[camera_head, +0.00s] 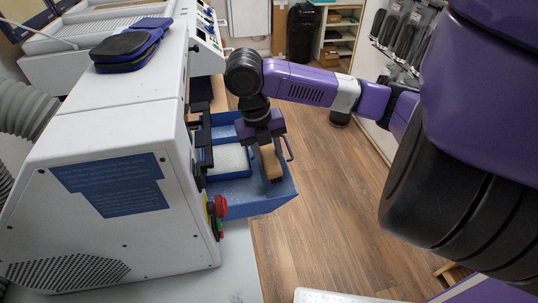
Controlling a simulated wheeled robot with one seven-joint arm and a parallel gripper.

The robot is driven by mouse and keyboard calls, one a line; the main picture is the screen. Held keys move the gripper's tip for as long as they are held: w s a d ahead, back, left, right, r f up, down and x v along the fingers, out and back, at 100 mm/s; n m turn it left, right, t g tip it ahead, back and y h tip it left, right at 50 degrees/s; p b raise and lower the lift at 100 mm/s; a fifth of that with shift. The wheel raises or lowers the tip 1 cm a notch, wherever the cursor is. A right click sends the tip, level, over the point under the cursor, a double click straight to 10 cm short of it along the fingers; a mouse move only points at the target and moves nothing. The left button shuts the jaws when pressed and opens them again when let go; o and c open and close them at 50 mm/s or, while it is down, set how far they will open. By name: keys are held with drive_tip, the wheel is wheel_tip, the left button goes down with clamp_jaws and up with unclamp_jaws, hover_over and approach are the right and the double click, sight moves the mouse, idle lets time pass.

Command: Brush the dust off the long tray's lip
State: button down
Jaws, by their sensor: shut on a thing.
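My gripper (266,143) points down and is shut on a tan, block-shaped brush (270,164). The brush hangs over the right part of a blue tray (262,200) that sticks out from the side of the white machine. A pale, whitish area (230,158) shows inside the tray, left of the brush. My gripper hides part of the tray's far side. I cannot tell whether the brush touches the lip, and dust on the lip is too small to make out.
The white machine (110,130) fills the left, with a red knob (220,205) on its side close to the tray. Dark blue pads (130,45) lie on top. Wooden floor (330,190) is open to the right. Tools hang on the wall (405,35) behind my arm.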

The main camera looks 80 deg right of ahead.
sight(269, 155)
drive_tip(key=shift+w+d+b, duration=0.1)
drive_tip(key=shift+w+d, duration=0.15)
drive_tip(key=shift+d, duration=0.35)
drive_tip(key=shift+w+d+b, duration=0.15)
drive_tip(key=shift+w+d, duration=0.1)
drive_tip(key=shift+d, duration=0.35)
drive_tip(key=shift+w+d+b, duration=0.1)
drive_tip(key=shift+w+d, duration=0.15)
drive_tip(key=shift+d, duration=0.35)
drive_tip(key=shift+a, duration=0.1)
drive_tip(key=shift+s+a+f+p, duration=0.1)
drive_tip(key=shift+s+a, duration=0.15)
drive_tip(key=shift+a, duration=0.35)
drive_tip(key=shift+s+a+r+p, duration=0.15)
drive_tip(key=shift+s+a, duration=0.15)
drive_tip(key=shift+a, duration=0.3)
drive_tip(key=shift+s+a+f+p, duration=0.15)
drive_tip(key=shift+s+a, duration=0.1)
drive_tip(key=shift+a, duration=0.35)
wheel_tip(269, 155, up, 8)
drive_tip(key=p, duration=0.6)
